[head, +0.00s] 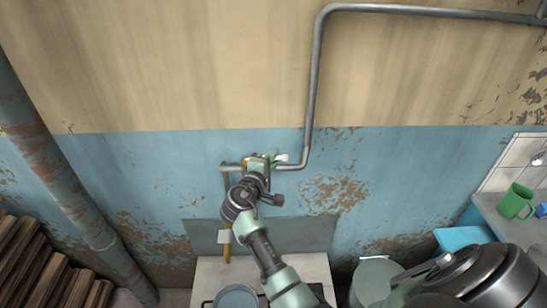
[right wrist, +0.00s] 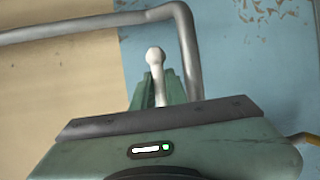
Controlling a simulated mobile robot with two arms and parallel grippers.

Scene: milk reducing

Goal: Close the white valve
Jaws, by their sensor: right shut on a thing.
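The white valve handle (head: 283,157) is on the grey pipe (head: 312,90) at the blue wall. In the right wrist view its round white end (right wrist: 154,56) sticks out past the green fingers. My right gripper (head: 272,158) is at the handle, and in the right wrist view its fingers (right wrist: 161,92) are shut around the lower part of the white lever. The valve body is mostly hidden behind my gripper and wrist. My left gripper is not in view.
A white stove (head: 207,270) with a pot (head: 236,297) stands below the pipe. A rusty pipe (head: 62,180) and stacked wood (head: 30,265) are at left. A green mug (head: 515,202) stands on the right counter. The wall around the pipe is clear.

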